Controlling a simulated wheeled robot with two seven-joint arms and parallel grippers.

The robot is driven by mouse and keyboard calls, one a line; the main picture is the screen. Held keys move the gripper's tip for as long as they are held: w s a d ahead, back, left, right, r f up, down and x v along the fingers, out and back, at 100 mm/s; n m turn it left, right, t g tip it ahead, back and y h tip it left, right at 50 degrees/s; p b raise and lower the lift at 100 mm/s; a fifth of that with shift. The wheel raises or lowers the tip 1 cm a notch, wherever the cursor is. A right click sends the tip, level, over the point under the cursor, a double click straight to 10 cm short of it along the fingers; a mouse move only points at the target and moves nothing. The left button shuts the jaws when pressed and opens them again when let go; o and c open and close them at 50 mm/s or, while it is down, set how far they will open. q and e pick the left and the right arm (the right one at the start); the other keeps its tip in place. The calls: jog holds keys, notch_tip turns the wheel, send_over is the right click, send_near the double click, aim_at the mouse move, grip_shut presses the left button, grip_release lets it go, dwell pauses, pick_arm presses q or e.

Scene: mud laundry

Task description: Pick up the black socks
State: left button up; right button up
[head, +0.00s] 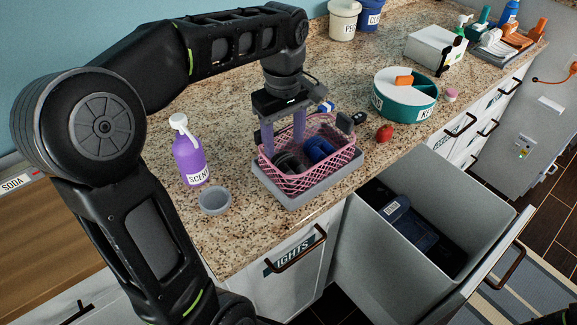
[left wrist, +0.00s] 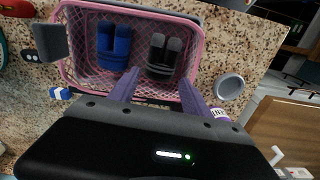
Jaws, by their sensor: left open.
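The black socks (left wrist: 164,56) lie in a pink mesh basket (left wrist: 78,78), beside a pair of blue socks (left wrist: 114,46). In the head view the black socks (head: 287,162) are at the basket's left side, partly behind the mesh. The basket (head: 325,177) stands in a grey tray (head: 288,202) on the counter. My left gripper (head: 284,150) is open and points down over the basket, close to the black socks. In the left wrist view its two purple fingers (left wrist: 160,88) are apart, with the black socks ahead between them. My right gripper is not in view.
A purple bottle (head: 189,155) and a small grey cup (head: 215,201) stand left of the basket. A red item (head: 384,133) and a round teal divided container (head: 405,97) are to its right. An open drawer (head: 375,200) juts out below the counter.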

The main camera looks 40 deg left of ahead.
pick_arm(q)
jog(key=shift+f, duration=0.25)
jog(key=shift+a+f+p, duration=0.1)
jog(key=shift+f+p, duration=0.3)
jog(key=shift+f, duration=2.15)
jog(key=shift+c, duration=0.2)
jog(key=c, duration=1)
jog(key=shift+r, duration=0.15)
notch_tip(320, 180, up, 8)
jog(key=shift+w+r, duration=0.1)
notch_tip(320, 180, up, 10)
jog(key=p, duration=0.8)
jog(key=shift+f+p, duration=0.2)
jog(key=shift+p, duration=0.2)
